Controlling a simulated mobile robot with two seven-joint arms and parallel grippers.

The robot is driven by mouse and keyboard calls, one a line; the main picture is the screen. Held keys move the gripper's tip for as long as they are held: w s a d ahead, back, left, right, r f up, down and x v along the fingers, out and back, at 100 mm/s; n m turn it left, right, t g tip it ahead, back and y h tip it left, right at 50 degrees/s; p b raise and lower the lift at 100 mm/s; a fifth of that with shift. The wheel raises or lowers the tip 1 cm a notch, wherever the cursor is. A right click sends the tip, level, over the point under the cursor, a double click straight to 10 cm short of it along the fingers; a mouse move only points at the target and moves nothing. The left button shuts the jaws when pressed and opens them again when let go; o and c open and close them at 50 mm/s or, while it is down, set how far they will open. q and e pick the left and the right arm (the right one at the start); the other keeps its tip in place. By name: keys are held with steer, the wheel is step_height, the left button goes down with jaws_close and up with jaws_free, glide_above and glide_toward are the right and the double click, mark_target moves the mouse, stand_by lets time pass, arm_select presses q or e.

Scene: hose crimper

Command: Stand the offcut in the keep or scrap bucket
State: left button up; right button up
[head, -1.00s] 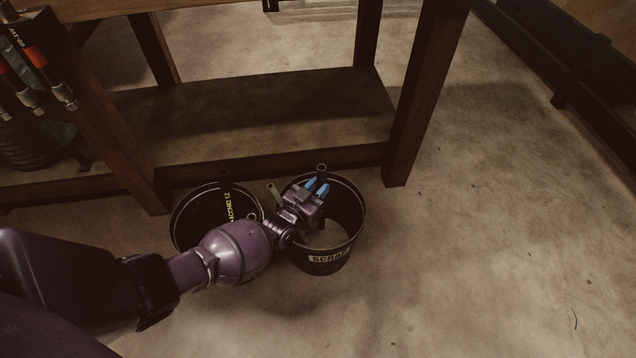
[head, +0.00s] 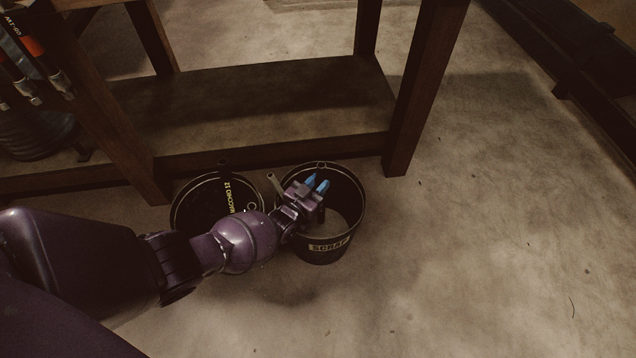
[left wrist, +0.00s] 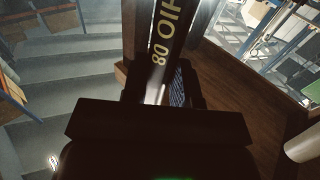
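The offcut (head: 321,212) is a dark, short length of hose, upright between the blue fingertips of my left gripper (head: 316,183). My left gripper is over the scrap bucket (head: 328,246), a black bucket with a yellow SCRAP label, and appears shut on the offcut. The offcut's lower part hangs inside the bucket; I cannot tell if it touches the bottom. In the left wrist view the offcut (left wrist: 165,45) shows close up with yellow lettering. The other black bucket (head: 185,208) stands to the left, partly behind my arm. My right gripper is out of view.
A wooden bench with a low shelf (head: 260,105) and a leg (head: 425,90) stands just behind. The floor to the right is clear.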

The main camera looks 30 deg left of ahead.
arm_select(q)
steer(key=o, duration=0.5)
steer(key=shift+r+p, duration=0.3)
steer(key=shift+r, duration=0.1)
steer(key=r+p, duration=0.2)
steer(key=r, duration=0.2)
steer(key=r+p, duration=0.2)
steer(key=r, duration=0.2)
steer(key=r+p, duration=0.2)
steer(key=r, duration=0.2)
steer(key=shift+w+r, duration=0.2)
steer(key=shift+w, duration=0.05)
steer(key=r+p, duration=0.1)
steer(key=r, duration=0.1)
steer(key=r+p, duration=0.1)
steer(key=r, duration=0.1)
steer(key=r+p, duration=0.1)
steer(key=r, duration=0.2)
steer(key=shift+s+p, duration=0.25)
steer(key=shift+p, duration=0.15)
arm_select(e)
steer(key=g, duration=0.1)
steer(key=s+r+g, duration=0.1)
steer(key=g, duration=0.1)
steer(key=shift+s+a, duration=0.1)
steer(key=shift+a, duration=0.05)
arm_select(q)
steer(key=shift+f, duration=0.15)
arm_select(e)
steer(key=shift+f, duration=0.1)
